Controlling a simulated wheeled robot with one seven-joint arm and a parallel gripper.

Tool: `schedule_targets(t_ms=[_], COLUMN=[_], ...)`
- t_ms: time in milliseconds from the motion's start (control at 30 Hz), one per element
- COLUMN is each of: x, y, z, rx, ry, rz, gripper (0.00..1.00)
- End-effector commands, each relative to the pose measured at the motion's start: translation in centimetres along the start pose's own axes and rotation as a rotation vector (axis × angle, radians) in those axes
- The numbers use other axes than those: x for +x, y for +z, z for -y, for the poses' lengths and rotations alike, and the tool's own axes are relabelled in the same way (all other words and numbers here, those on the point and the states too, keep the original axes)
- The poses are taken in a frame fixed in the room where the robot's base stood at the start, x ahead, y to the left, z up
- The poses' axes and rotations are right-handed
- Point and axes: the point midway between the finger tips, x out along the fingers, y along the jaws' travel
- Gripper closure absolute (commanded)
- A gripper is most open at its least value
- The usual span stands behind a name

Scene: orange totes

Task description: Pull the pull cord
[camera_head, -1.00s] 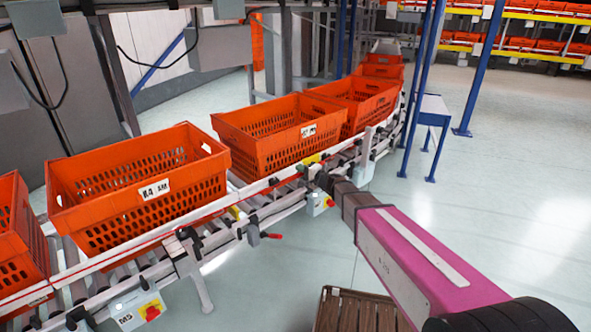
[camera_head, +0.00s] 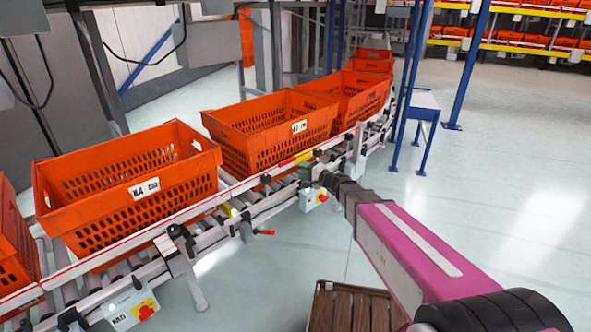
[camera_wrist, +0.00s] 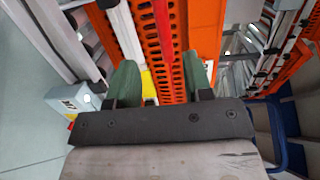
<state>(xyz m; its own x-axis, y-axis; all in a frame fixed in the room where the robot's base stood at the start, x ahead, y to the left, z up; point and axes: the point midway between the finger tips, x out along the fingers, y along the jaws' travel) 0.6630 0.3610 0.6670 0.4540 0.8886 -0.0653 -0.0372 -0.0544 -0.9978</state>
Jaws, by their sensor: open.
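The pull cord is a thin red line along the near side rail of the roller conveyor (camera_head: 150,272). In the wrist view a bright red strip, which looks like the cord (camera_wrist: 163,35), runs down the middle towards the gap between my fingers. My gripper (camera_head: 319,178) is at the conveyor's near side, by a yellow part (camera_head: 303,156) on the rail. In the wrist view my gripper (camera_wrist: 160,77) has its two green fingers apart, with nothing clearly held. I cannot tell whether the cord lies between the fingertips or beyond them.
Several orange totes stand on the conveyor, including a near one (camera_head: 130,190) and a middle one (camera_head: 265,130). A grey control box with a red button (camera_head: 135,308) hangs at lower left. A brown slatted crate (camera_head: 350,308) is at the bottom.

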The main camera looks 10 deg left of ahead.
Motion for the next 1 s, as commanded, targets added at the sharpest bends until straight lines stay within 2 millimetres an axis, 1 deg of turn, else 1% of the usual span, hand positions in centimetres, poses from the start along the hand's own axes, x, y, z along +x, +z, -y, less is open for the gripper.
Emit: schedule_targets(t_ms=[33, 100, 200, 300, 433, 767, 867, 1000], x=[-1.3, -2.4, -3.6, -4.4, -4.9, -5.0, -5.5, -7.4], y=[0.1, 0.1, 0.1, 0.1, 0.0, 0.0, 0.2, 0.8], z=[0.1, 0.1, 0.0, 0.0, -0.1, -0.1, -0.4, -1.5], rx=[0.0, 0.0, 0.0, 0.0, 0.0, -0.003, -0.021, -0.079], ry=[0.0, 0.0, 0.0, 0.001, 0.001, 0.004, 0.03, 0.123], rz=[-0.002, -0.002, -0.001, 0.0, 0.0, 0.002, 0.016, 0.064], gripper=[0.54, 0.54, 0.54, 0.54, 0.54, 0.54, 0.54, 0.54])
